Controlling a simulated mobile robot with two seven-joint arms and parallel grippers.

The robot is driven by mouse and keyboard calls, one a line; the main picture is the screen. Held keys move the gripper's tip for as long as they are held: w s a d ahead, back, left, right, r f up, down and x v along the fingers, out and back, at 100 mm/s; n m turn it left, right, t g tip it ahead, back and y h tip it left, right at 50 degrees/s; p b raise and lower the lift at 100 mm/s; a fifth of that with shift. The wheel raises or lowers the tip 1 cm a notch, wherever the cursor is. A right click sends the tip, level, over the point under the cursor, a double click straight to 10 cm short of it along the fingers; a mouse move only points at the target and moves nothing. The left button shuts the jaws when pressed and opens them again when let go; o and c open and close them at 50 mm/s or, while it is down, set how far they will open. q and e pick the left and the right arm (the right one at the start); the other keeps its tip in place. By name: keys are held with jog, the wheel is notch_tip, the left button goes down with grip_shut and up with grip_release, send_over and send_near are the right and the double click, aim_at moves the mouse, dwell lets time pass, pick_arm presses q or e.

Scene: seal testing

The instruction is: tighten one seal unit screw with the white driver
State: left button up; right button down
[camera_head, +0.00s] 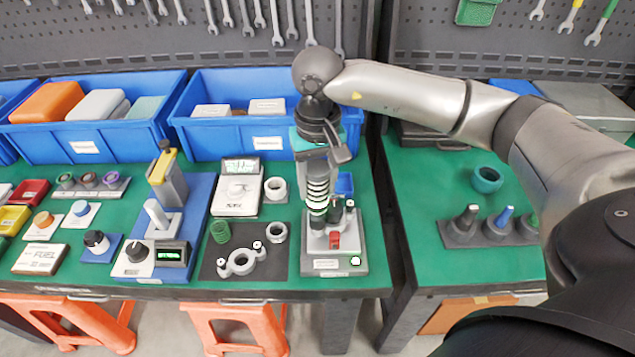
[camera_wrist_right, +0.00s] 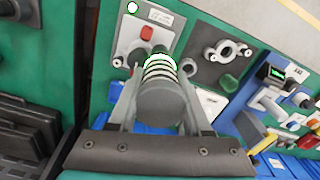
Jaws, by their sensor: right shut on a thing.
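My right gripper (camera_head: 318,180) is above the grey base station (camera_head: 350,265), shut on the white driver (camera_head: 318,200), a grey cylinder with pale and dark bands. The driver also shows between the fingers in the right wrist view (camera_wrist_right: 160,68). It points down at the station; whether its lower end touches it is hidden. The grey seal unit (camera_head: 240,262) lies on a dark plate left of the station, with two small screws (camera_head: 257,244) on its flange. It also shows in the right wrist view (camera_wrist_right: 228,50). My left gripper is not in view.
The station carries a red part (camera_head: 335,240) and a lit green spot (camera_head: 355,261). Blue bins (camera_head: 220,140) line the back. The right table holds a teal ring (camera_head: 487,179) and several pegs.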

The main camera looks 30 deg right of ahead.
aim_at(317, 167)
dwell(0.3)
jog(key=shift+r+p, duration=1.55)
jog(key=shift+r, duration=1)
